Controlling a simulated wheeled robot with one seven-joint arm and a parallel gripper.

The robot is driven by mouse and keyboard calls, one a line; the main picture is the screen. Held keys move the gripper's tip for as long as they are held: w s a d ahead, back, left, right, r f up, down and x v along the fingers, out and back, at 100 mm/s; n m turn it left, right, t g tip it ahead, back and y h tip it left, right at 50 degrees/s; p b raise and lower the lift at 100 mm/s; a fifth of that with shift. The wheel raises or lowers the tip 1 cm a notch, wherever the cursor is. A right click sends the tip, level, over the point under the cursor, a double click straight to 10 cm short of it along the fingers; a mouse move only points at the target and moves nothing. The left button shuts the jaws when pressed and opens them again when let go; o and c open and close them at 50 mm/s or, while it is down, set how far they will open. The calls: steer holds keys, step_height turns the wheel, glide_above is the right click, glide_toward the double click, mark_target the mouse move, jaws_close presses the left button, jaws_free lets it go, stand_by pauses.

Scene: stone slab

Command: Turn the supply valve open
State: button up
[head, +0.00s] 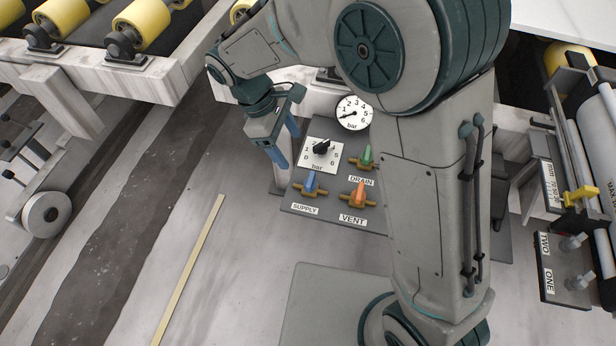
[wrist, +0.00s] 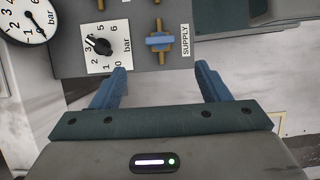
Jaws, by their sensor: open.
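The supply valve has a blue handle (head: 310,182) on a brass body at the lower left of a grey panel (head: 334,216), above the SUPPLY label. In the wrist view the blue handle (wrist: 160,41) lies crosswise to its brass pipe, beyond the fingertips. My gripper (head: 285,145) is at the panel's left side, up and left of the supply valve in the head view. In the wrist view my gripper (wrist: 163,79) is open and empty, its blue fingers spread apart and not touching the handle.
The panel also carries an orange VENT valve (head: 358,192), a green DRAIN valve (head: 365,158), a black knob on a dial (head: 320,148) and a round gauge (head: 354,112). Yellow rollers (head: 150,20) stand at upper left. A pale strip (head: 190,268) lies on the floor.

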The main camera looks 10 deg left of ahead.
mark_target(310, 179)
steer(key=b+x, duration=0.3)
steer(key=x, duration=0.9)
steer(key=c, duration=1)
